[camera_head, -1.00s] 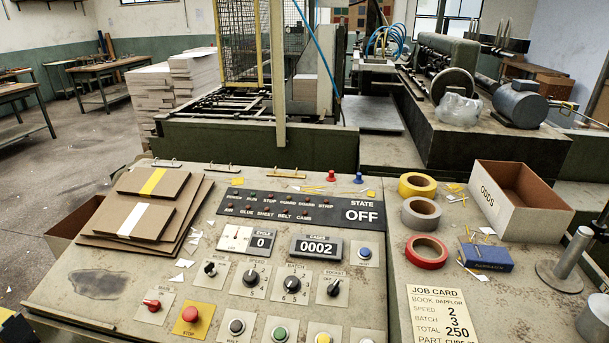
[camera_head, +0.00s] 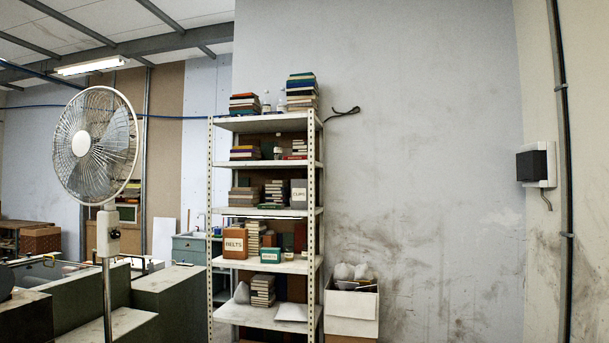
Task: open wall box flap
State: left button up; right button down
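A small wall box (camera_head: 537,165) is mounted on the wall at the far right of the head view. It has a white body and a dark, near-black front panel that faces left. The panel looks closed against the body, but the box is small and seen at an angle. Neither of my grippers is in view.
A white metal shelf (camera_head: 265,216) with books and boxes stands left of centre. A white carton (camera_head: 351,312) sits at its right foot. A standing fan (camera_head: 96,146) is at the left. A dark vertical pipe (camera_head: 566,206) runs beside the wall box. The wall between is bare.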

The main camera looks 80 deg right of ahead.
aim_at(530, 165)
jog(key=z, duration=3.85)
jog(key=i+u, duration=0.2)
jog(key=i, duration=2.45)
jog(key=i+z, duration=0.15)
jog(key=i, duration=0.5)
jog(key=i+j+z, duration=0.2)
jog(key=i, duration=0.45)
jog(key=i+j+z, duration=0.15)
jog(key=i+z, duration=0.3)
jog(key=i+j+z, duration=0.25)
jog(key=z, duration=0.2)
jog(key=i+j, duration=0.05)
